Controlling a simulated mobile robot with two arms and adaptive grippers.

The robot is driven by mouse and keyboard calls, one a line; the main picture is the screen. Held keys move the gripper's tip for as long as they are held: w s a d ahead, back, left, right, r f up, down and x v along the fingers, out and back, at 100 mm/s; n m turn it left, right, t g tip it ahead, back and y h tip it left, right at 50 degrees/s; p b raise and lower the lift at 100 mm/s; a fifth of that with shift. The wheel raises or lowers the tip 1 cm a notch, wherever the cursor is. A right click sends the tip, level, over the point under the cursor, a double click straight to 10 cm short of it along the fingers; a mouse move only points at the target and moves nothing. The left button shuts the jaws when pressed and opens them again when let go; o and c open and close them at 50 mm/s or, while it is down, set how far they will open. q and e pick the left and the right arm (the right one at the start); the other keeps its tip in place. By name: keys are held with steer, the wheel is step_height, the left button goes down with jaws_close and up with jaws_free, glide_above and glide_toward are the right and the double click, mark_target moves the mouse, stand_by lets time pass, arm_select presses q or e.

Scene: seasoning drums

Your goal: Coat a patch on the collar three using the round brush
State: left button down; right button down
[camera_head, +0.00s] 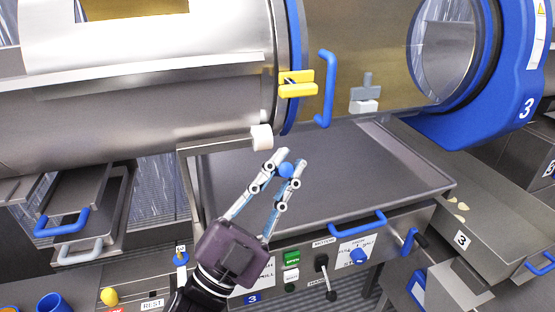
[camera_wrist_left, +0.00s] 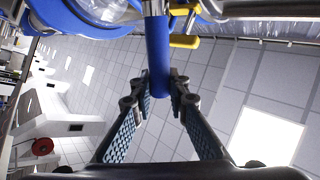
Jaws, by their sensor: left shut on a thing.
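My left gripper (camera_head: 288,163) is shut on the blue handle of the round brush (camera_head: 286,170), low in front of the drum. In the left wrist view the blue handle (camera_wrist_left: 158,55) runs up from between the fingertips. A short white cylinder (camera_head: 262,137) just up-left of the fingertips looks like the brush head; a fingertip hides the join. It overlaps the steel drum's lower edge; I cannot tell if they touch. A narrow blue ring (camera_head: 292,60) circles the drum nearby. A wide blue collar marked 3 (camera_head: 490,128) is at the right. My right gripper is not in view.
A yellow latch (camera_head: 297,84) and a blue handle (camera_head: 326,90) stick out by the drum. A bare grey tray (camera_head: 350,185) lies below. The control panel (camera_head: 310,265) with levers and a blue tray handle (camera_head: 357,222) is nearer. A yellow knob (camera_head: 109,296) stands lower left.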

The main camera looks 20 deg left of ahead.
arm_select(q)
steer(key=shift+w, duration=0.1)
stand_by(0.3)
steer(key=w+a, duration=0.1)
steer(key=w, duration=0.1)
steer(key=w+a, duration=0.2)
steer(key=shift+p, duration=0.3)
steer(key=shift+w+a, duration=0.6)
steer(key=shift+w, duration=0.35)
steer(key=shift+w+a, duration=0.4)
steer(key=shift+w, duration=0.2)
steer(key=shift+p, duration=0.3)
stand_by(1.2)
